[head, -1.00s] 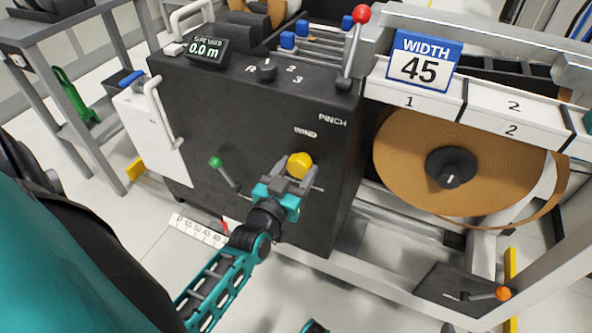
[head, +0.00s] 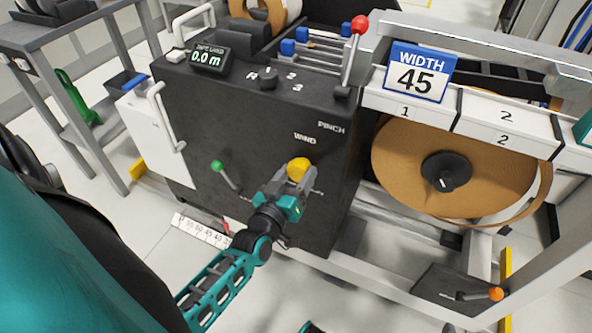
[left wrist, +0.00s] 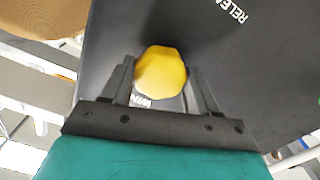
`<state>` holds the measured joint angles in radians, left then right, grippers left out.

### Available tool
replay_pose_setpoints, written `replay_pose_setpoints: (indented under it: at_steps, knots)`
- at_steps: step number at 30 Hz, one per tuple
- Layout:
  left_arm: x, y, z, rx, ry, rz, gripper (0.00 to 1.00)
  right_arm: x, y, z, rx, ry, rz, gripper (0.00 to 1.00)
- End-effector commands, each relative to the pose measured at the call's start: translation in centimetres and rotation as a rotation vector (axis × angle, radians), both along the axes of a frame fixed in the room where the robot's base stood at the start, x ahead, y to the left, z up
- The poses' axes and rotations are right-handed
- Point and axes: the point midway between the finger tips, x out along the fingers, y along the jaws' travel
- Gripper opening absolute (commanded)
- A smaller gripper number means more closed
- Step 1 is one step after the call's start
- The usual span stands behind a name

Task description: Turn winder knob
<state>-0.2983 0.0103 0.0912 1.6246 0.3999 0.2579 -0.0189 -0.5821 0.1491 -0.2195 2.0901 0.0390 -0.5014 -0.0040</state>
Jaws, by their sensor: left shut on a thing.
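The yellow winder knob (head: 299,168) sits on the front of the black machine cabinet (head: 255,120), below the WIND label. My left gripper (head: 290,181) is shut on the knob, with its fingers on either side. In the left wrist view the yellow knob (left wrist: 161,73) is between the two grey fingers of the left gripper (left wrist: 162,85). The knob's shaft is mostly hidden by the gripper.
A green-tipped lever (head: 217,166) is left of the knob. A red-ball lever (head: 359,26) stands on top. A brown banding roll (head: 410,165) hangs at the right. An orange-knob crank (head: 495,294) is low right. A display (head: 207,57) reads 0.0 m.

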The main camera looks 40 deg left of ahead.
Motion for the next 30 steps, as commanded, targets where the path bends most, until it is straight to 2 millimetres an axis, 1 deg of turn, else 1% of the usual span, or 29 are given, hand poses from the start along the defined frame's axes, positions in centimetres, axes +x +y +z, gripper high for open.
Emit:
replay_pose_setpoints:
  at_steps: [1, 6, 12, 18, 30]
  knots:
    - [-0.01, 0.03, 0.24, -0.033, -0.006, 0.0, 0.29, -0.1, -0.11, 0.3, -0.003, 0.0, -0.001, 0.77]
    - [0.0, 0.01, 0.16, -0.143, -0.027, -0.001, 0.29, -0.36, -0.35, 0.2, -0.01, 0.006, -0.001, 0.77]
    - [0.01, 0.02, 0.09, -0.238, -0.044, 0.0, 0.29, -0.48, -0.45, 0.4, -0.011, 0.006, -0.002, 0.77]
    - [0.0, 0.0, 0.03, -0.283, -0.054, 0.0, 0.29, -0.48, -0.46, 0.54, -0.01, 0.008, -0.003, 0.77]
    - [0.0, 0.0, -0.01, -0.292, -0.055, 0.0, 0.29, -0.46, -0.33, 0.61, -0.005, 0.008, -0.007, 0.77]
